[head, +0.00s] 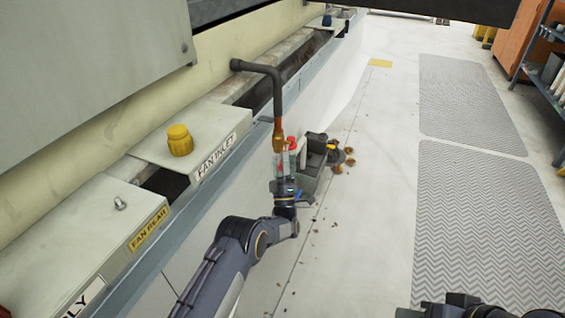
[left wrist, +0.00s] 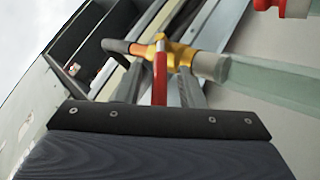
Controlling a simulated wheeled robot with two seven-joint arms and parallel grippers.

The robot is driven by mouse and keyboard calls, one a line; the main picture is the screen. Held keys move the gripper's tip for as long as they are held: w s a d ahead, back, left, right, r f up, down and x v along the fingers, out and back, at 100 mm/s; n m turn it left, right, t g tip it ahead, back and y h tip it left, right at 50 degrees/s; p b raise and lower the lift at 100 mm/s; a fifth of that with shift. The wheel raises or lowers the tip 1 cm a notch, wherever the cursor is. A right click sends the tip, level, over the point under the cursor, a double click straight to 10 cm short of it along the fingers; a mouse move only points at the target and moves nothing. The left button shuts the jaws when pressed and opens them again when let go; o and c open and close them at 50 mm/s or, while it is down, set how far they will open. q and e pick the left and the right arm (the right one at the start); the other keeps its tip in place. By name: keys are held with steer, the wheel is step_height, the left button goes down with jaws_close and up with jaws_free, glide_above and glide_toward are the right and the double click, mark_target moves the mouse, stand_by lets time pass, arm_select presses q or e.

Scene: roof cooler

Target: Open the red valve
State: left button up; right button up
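The red valve lever (left wrist: 160,76) hangs from a yellow brass valve body (left wrist: 168,50) in the left wrist view. The lever stands between the two fingers of my left gripper (left wrist: 162,90), which are apart, with a gap visible on both sides. In the head view the brass fitting (head: 278,136) sits at the lower end of a dark bent pipe (head: 272,72). My left gripper (head: 284,172) is just below it, and small red parts (head: 292,142) show there. In that view the fingers and lever are too small to separate clearly. My right gripper does not show clearly.
A long pale unit with panels and a yellow knob (head: 180,140) runs along the left. A dark box (head: 316,150) and brown debris lie near the valve. Grey floor mats (head: 470,100) and open floor are to the right. An orange cabinet (head: 520,38) stands at upper right.

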arm_select(q)
steer(key=a+p+v, duration=0.1)
steer(key=p+v, duration=0.1)
steer(key=v, duration=0.5)
steer(key=shift+s+d+f, duration=0.3)
steer(key=shift+d+f, duration=0.05)
steer(key=shift+d, duration=0.15)
